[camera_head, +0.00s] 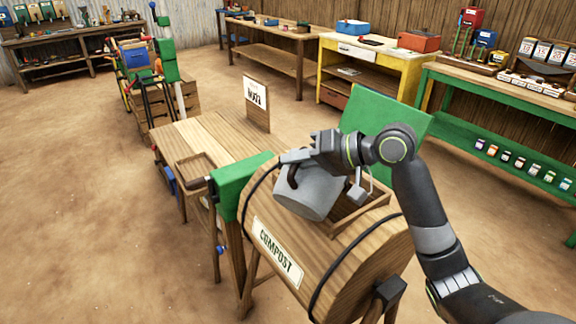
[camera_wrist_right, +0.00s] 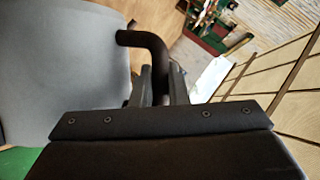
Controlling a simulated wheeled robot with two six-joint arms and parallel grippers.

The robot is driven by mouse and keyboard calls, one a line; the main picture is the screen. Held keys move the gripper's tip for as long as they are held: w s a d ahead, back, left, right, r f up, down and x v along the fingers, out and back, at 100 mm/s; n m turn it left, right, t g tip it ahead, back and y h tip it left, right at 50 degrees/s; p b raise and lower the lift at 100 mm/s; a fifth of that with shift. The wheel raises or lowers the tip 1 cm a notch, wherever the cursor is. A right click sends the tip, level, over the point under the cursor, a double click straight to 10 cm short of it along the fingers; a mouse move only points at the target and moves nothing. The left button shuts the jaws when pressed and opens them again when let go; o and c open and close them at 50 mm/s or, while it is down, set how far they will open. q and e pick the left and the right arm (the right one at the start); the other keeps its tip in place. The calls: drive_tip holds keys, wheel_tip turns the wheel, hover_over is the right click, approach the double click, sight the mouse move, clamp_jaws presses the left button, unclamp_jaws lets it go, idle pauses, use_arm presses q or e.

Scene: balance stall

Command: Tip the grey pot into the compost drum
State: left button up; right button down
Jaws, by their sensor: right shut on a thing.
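The grey pot (camera_head: 309,190) is held tilted over the top opening of the wooden compost drum (camera_head: 322,250). My right gripper (camera_head: 292,168) is shut on the pot's dark handle, at the pot's upper left. In the right wrist view the grey pot (camera_wrist_right: 62,70) fills the left side, and its dark curved handle (camera_wrist_right: 150,45) runs between the fingers of the right gripper (camera_wrist_right: 158,92). The pot's inside and anything in it are hidden. The drum's green lid (camera_head: 385,128) stands open behind the opening. My left gripper is not in view.
A wooden bench (camera_head: 205,135) with a small tray and an upright sign (camera_head: 256,100) stands left of the drum. A green table (camera_head: 500,95) and a yellow table (camera_head: 380,62) line the back right. The dirt floor at left is clear.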

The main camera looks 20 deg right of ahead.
drive_tip(key=w+d+r+m+p, duration=0.1)
drive_tip(key=w+d+r+m+y+p, duration=0.1)
drive_tip(key=w+d+r, duration=0.1)
drive_tip(key=shift+d+g+p, duration=0.25)
drive_tip(key=shift+g+p, duration=0.1)
drive_tip(key=shift+g, duration=0.05)
drive_tip(key=w+d+r+m+y, duration=0.1)
drive_tip(key=w+d+m+y, duration=0.3)
drive_tip(key=w+d, duration=0.5)
drive_tip(key=shift+w+d+r+m+y, duration=0.3)
drive_tip(key=shift+w+d+r+m, duration=0.1)
drive_tip(key=shift+d+m, duration=0.75)
drive_tip(key=shift+a, duration=0.1)
